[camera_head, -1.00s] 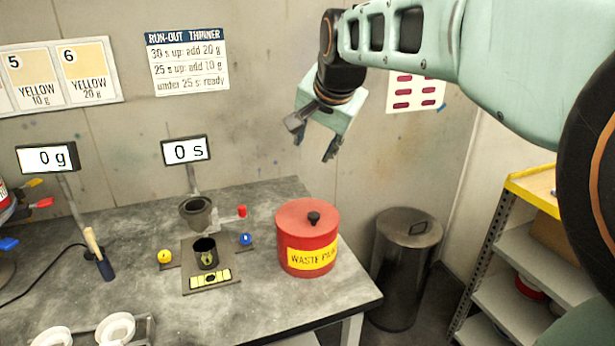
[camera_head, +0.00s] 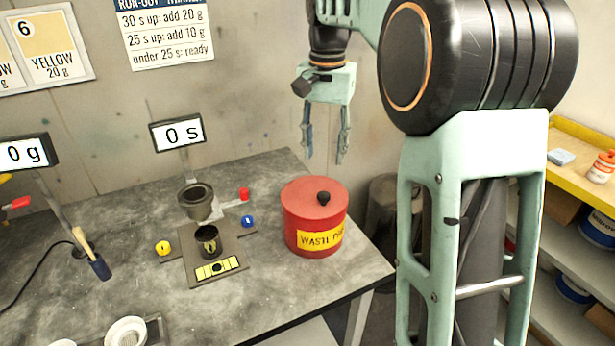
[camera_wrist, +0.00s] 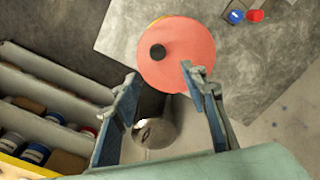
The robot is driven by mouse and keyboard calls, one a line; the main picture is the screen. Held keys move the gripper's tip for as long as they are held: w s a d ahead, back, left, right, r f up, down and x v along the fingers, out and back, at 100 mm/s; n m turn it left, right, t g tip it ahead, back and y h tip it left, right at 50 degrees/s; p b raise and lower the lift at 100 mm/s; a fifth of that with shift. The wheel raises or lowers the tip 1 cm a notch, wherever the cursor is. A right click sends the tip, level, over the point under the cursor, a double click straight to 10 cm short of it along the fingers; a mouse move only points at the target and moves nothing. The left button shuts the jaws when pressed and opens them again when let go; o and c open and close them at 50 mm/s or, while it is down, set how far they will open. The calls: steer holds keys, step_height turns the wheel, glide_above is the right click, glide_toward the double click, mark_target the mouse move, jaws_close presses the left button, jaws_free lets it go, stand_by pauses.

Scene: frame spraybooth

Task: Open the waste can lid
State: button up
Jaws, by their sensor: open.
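The red waste can (camera_head: 314,222) stands upright near the right edge of the bench, with a yellow label on its front. Its round red lid (camera_head: 305,197) is on and has a small black knob (camera_head: 323,198) on top. In the wrist view the lid (camera_wrist: 185,66) and knob (camera_wrist: 157,52) show from above, beyond the fingertips. My gripper (camera_head: 325,160) is open and empty, pointing down above and behind the can, apart from it. It also shows in the wrist view (camera_wrist: 160,84).
A metal bin (camera_wrist: 157,132) stands on the floor beside the bench. Shelves (camera_head: 575,245) with cans are at the right.

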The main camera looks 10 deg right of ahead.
mark_target(324, 194)
step_height(324, 194, down, 11)
steer(key=shift+d+r, duration=0.1)
stand_by(0.5)
jaws_close()
